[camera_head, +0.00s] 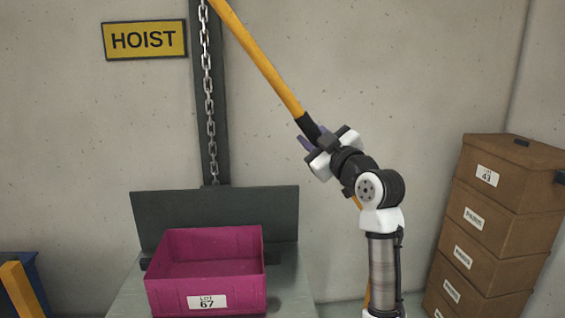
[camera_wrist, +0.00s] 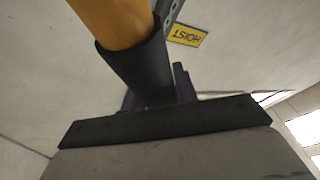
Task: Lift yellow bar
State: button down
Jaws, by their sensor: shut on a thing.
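The yellow bar (camera_head: 262,64) slants from the top of the head view down to the right and ends in a black grip (camera_head: 308,125). My gripper (camera_head: 311,140) is at that black lower end, shut on it. In the wrist view the yellow bar (camera_wrist: 118,20) comes down from the top, and its black grip (camera_wrist: 140,65) runs between the fingers of my gripper (camera_wrist: 160,88). The bar's upper end is outside the head view. A thin yellow length also shows behind my arm; I cannot tell whether it belongs to the bar.
A magenta bin (camera_head: 207,292) marked LOT 67 stands on a grey platform (camera_head: 291,285) at the lower left. A chain (camera_head: 209,100) hangs on a dark post behind it, beside a HOIST sign (camera_head: 144,40). Stacked brown boxes (camera_head: 497,213) stand at right.

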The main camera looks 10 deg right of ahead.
jog(key=d+r+m+t, duration=0.1)
jog(key=d+r+m, duration=0.1)
jog(key=d, duration=0.4)
jog(key=d+r+m+t+h+p, duration=0.1)
jog(key=d+r+m, duration=0.2)
jog(key=d, duration=0.4)
jog(key=shift+r+m+h, duration=0.3)
jog(key=shift+r, duration=0.2)
jog(key=c, duration=1.1)
grip_release()
jog(key=shift+s, duration=0.1)
jog(key=b+v, duration=0.5)
jog(key=v, duration=0.8)
jog(key=shift+s+f+b, duration=0.15)
jog(key=shift+s+b, duration=0.1)
jog(key=shift+b, duration=0.1)
